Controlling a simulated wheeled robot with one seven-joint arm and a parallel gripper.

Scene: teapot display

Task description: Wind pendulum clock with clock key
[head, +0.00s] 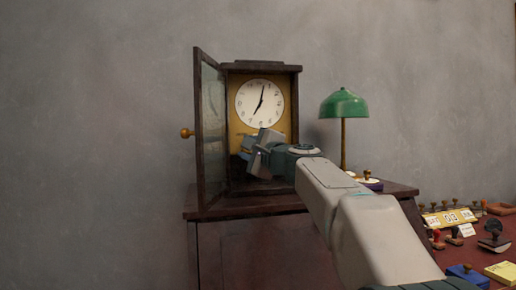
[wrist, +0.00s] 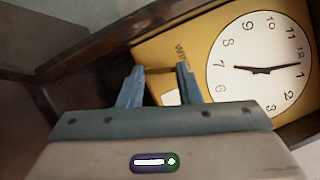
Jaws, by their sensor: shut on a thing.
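The pendulum clock (head: 264,68) stands on a dark wooden cabinet, its glazed door (head: 212,125) swung open to the left. Its white dial (head: 260,103) shows in full and also fills the right of the wrist view (wrist: 262,65). My gripper (head: 252,155) is inside the open case, just below the dial. In the wrist view my gripper (wrist: 160,74) has a thin brownish piece (wrist: 160,71) between its fingertips, apparently the clock key; its shape is mostly hidden. The fingertips are in front of the yellow back panel, near small lettering. I cannot tell whether the key touches the clock.
A green-shaded lamp (head: 343,105) stands right of the clock, behind my arm. A lower red-topped table at the right holds several stamps, a date display (head: 449,218) and a yellow pad (head: 501,271). The open door's knob (head: 186,133) sticks out left. The wall at left is bare.

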